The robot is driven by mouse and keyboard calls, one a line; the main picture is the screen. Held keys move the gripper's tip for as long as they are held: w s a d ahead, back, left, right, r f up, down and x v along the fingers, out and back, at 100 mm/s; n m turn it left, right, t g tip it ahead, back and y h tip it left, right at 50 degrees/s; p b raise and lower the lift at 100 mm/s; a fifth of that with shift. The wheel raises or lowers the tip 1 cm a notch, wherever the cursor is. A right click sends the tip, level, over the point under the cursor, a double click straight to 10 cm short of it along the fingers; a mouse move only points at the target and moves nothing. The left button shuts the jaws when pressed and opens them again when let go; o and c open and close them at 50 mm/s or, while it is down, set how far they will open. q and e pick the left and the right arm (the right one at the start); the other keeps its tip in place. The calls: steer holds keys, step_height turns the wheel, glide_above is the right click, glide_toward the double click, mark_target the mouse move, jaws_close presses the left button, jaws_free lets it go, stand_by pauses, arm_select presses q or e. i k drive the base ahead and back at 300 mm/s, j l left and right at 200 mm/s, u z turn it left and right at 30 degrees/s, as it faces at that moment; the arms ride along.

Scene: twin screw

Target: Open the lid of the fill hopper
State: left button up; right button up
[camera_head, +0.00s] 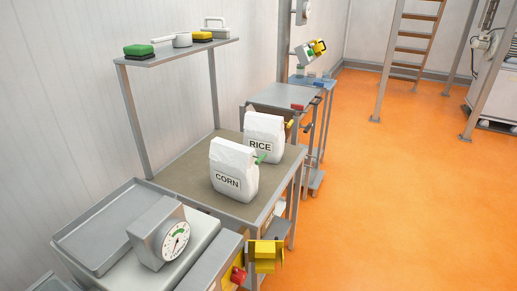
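I cannot make out a fill hopper or its lid in the head view. A grey and white machine (487,100) is cut off at the right edge, and I cannot tell whether it bears the hopper. Neither of my grippers can be made out in this view.
A ladder (415,42) stands at the back. The orange floor (400,200) is clear.

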mark_target(277, 95)
steer(key=u, duration=0.3)
steer(key=i+l+u, duration=0.5)
steer(key=l, duration=0.2)
steer(key=l+u, duration=0.25)
steer(key=l, duration=0.15)
